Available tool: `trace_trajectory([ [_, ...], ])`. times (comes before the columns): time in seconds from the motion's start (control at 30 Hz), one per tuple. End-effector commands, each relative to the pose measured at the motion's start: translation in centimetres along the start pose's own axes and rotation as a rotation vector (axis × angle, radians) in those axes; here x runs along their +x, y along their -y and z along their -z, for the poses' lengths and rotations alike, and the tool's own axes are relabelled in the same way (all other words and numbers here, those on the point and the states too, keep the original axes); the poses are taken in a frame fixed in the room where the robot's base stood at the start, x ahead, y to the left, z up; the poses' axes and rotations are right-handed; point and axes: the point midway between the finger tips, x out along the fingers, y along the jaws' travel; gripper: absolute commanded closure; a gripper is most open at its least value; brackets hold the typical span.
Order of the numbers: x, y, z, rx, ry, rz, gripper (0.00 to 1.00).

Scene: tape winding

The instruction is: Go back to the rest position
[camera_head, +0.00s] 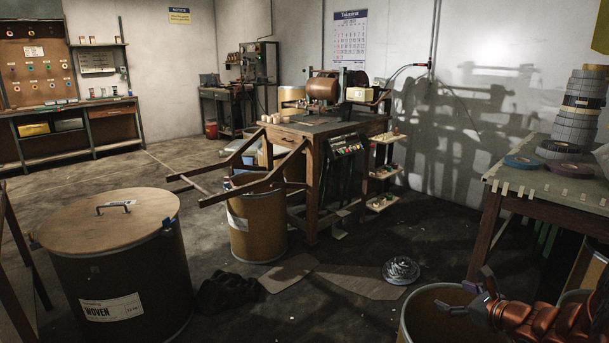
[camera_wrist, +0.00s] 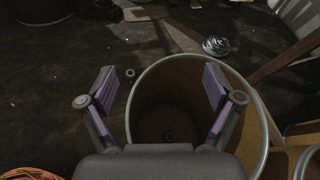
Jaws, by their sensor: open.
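My gripper (camera_head: 468,297) is at the lower right of the head view, over the rim of an open fibre drum (camera_head: 427,319). In the wrist view my gripper (camera_wrist: 160,100) is open, its two purple-padded fingers spread wide with nothing between them. The open drum (camera_wrist: 253,105) lies below the fingers there.
A table (camera_head: 550,190) with tape rolls (camera_head: 569,169) and a tall stack (camera_head: 580,105) stands at the right. A lidded drum (camera_head: 115,265) is at the left. A winding machine bench (camera_head: 315,145) stands at the back. A shiny coil (camera_head: 400,270) lies on the floor.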

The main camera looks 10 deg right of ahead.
Motion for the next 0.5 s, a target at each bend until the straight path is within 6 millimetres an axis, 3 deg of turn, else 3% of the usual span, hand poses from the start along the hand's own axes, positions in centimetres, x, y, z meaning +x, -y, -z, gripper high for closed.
trace_trajectory([
  [0.03,0.0,-2.1,-3.4,-0.071,0.008,-0.063,0.09],
  [0.2,-0.3,-10.1,-10.2,-0.311,0.031,-0.284,0.09],
  [0.37,-2.6,-18.2,-15.6,-0.555,0.061,-0.508,0.09],
  [0.5,-6.4,-25.1,-19.0,-0.790,0.086,-0.718,0.09],
])
